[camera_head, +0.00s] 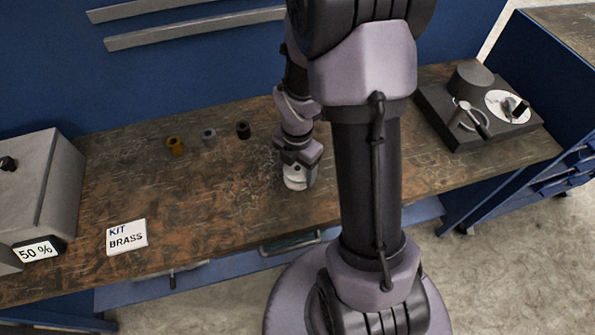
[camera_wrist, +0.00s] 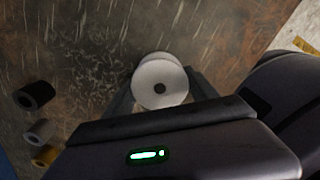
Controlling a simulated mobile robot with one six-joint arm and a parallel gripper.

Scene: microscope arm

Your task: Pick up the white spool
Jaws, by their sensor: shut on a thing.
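The white spool (camera_head: 294,183) is at my gripper (camera_head: 299,164) over the middle of the workbench in the head view. In the wrist view the white spool (camera_wrist: 160,78) shows its round end with a dark centre hole. My gripper (camera_wrist: 160,98) has a finger on each side of it and is shut on it. The fingers partly hide its lower side. I cannot tell whether it touches the bench or is slightly above it.
A brass spool (camera_head: 175,145), a grey spool (camera_head: 208,137) and a black spool (camera_head: 243,130) stand left of my gripper. A card reading "KIT BRASS" (camera_head: 126,238) lies front left. A grey box (camera_head: 40,185) stands far left, a dark microscope base (camera_head: 470,125) right. Bench between is clear.

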